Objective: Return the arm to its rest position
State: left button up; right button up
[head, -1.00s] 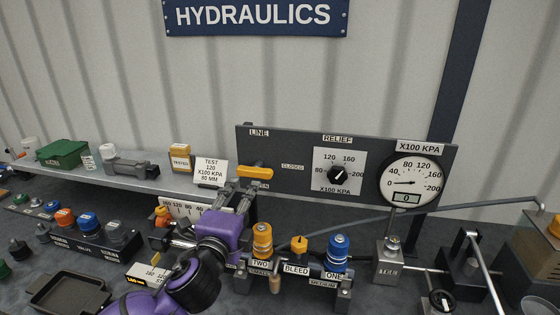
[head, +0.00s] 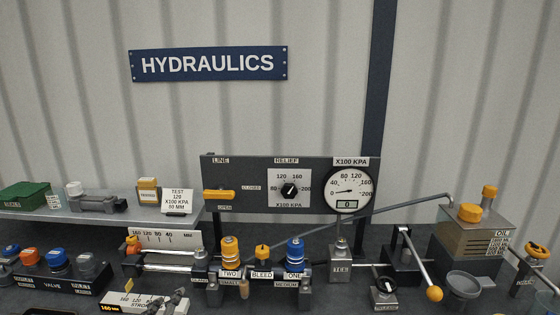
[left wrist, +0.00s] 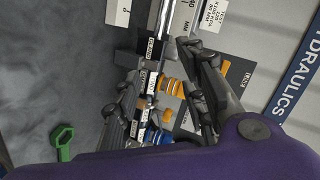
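My left gripper (head: 176,298) shows only its dark fingertips at the bottom edge of the head view, beside the white stroke label block (head: 138,303). In the left wrist view, the two fingers (left wrist: 163,66) are spread apart with nothing visibly held between them. The orange and blue couplers show beyond the gap. My purple arm fills the bottom of that view and is out of the head view. The yellow line lever (head: 219,194) lies horizontal on the dark panel (head: 263,171), clear of the gripper. My right gripper is not in view.
The yellow coupler (head: 230,249), yellow bleed knob (head: 262,251) and blue coupler (head: 295,249) stand in front of the panel. The gauge (head: 348,190) reads 0. A valve rack (head: 58,282) is at left, an oil tank (head: 470,238) at right. A green wrench (left wrist: 63,140) lies on the bench.

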pick_arm(q)
jog(key=s+f+n+g, duration=0.4)
jog(key=s+f, duration=0.2)
jog(key=s, duration=0.5)
jog(key=s+f+n+g+h, duration=0.1)
jog(key=s+f+n+g, duration=0.35)
jog(key=s, duration=0.55)
jog(key=s+f+n+g, duration=0.3)
jog(key=s+f, duration=0.4)
jog(key=s, duration=0.4)
jog(key=w+d+f+t, duration=0.2)
jog(key=w+f+t, duration=0.1)
jog(key=f, duration=0.3)
jog(key=w+d+f+t+h, duration=0.1)
jog(key=w+d+f+t, duration=0.1)
jog(key=f, duration=0.4)
jog(key=shift+w+d+t, duration=0.3)
jog(key=shift+w+t, duration=0.55)
jog(key=shift+w, duration=0.25)
